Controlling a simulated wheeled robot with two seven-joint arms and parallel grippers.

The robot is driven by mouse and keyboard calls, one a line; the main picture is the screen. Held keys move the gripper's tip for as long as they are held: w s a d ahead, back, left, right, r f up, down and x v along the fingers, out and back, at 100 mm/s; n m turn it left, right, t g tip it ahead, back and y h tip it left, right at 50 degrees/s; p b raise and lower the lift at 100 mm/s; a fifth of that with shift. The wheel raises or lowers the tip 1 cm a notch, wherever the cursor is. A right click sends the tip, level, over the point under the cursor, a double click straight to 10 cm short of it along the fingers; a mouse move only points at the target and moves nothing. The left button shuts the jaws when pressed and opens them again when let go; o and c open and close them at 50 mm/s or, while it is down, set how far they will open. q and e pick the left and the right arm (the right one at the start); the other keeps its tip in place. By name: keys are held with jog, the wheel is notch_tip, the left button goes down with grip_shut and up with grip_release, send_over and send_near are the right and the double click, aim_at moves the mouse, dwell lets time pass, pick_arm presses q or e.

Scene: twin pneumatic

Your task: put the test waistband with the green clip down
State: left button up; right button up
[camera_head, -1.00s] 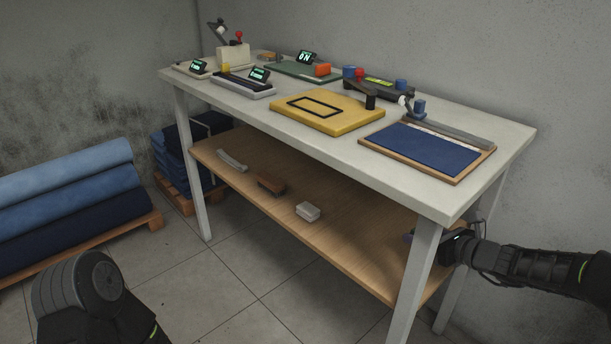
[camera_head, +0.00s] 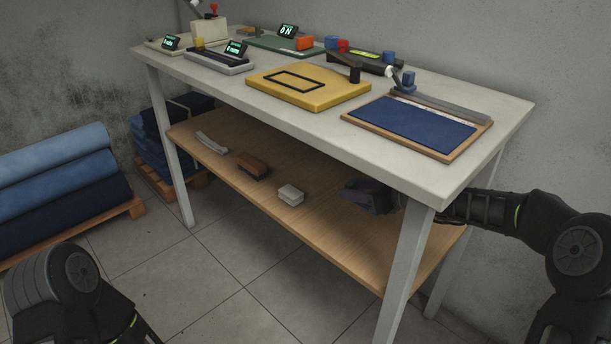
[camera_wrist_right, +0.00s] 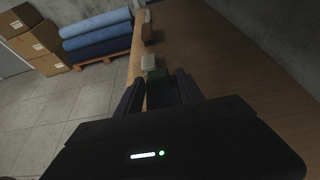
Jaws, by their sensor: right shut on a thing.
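My right gripper (camera_head: 362,197) reaches under the tabletop from the right, over the wooden lower shelf (camera_head: 330,240). In the right wrist view its two fingers (camera_wrist_right: 160,90) are shut on a dark blue piece (camera_wrist_right: 163,95) with a green part (camera_wrist_right: 157,73) at its far end, which looks like the waistband with the green clip. In the head view the held piece is too dark to make out. I cannot tell whether it touches the shelf. My left gripper is out of view.
On the shelf lie a white block (camera_head: 290,195), a brown block (camera_head: 252,166) and a pale grey strip (camera_head: 212,142). The table's front-right leg (camera_head: 402,280) stands in front of my right arm. The worktop (camera_head: 330,135) above carries several devices and a yellow board (camera_head: 310,90).

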jog(key=b, duration=0.2)
send_over(352, 225)
notch_tip(352, 225, down, 5)
jog(key=shift+r, duration=0.1)
jog(key=shift+f+b, duration=1.2)
jog(key=shift+f, duration=1.3)
jog(key=shift+f, duration=0.2)
jog(key=o, duration=1.3)
jog(key=shift+o, duration=0.2)
jog(key=shift+r, duration=0.2)
